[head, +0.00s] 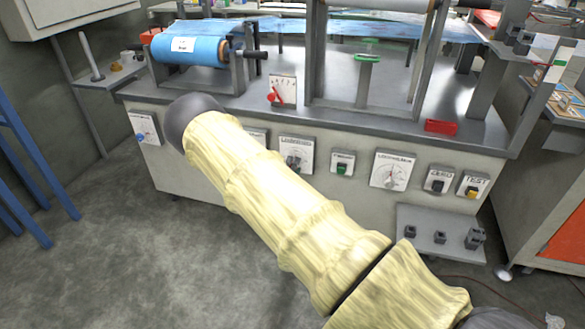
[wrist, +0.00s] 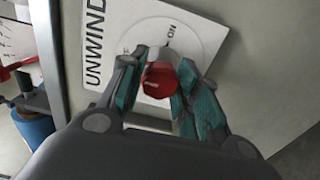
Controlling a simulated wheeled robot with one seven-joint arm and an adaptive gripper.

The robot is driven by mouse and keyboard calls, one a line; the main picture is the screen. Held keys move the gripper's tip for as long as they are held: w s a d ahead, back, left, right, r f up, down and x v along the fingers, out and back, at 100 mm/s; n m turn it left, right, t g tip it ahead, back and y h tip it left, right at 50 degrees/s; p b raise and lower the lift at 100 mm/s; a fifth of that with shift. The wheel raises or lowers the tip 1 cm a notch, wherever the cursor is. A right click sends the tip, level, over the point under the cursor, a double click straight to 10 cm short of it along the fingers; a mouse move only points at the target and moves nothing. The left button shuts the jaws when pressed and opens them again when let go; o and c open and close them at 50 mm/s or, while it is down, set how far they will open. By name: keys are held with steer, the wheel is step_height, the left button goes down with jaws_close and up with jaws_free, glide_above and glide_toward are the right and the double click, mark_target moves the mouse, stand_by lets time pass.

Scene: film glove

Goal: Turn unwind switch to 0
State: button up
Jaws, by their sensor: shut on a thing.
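The unwind switch is a knob with a red end (wrist: 162,80) on a white plate (wrist: 112,22) in the wrist view. The plate reads UNWIND up its left side, and ON shows on the round dial above and right of the knob. My gripper (wrist: 160,88) is shut on the knob, with one teal finger on each side. The fingers hide part of the dial, and I cannot read a 0 mark or tell the exact pointer position. In the head view my arm covers part of the panel, and my gripper does not show.
The machine front (head: 345,200) carries several other switches, including a green one (head: 342,168) and a yellow one (head: 471,191). A blue roll (head: 190,50) sits above. A grey shelf (head: 420,245) juts out at lower right. A blue frame (head: 30,160) stands at left. Floor lies open in front.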

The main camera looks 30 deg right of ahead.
steer(key=o, duration=1)
steer(key=v, duration=1.2)
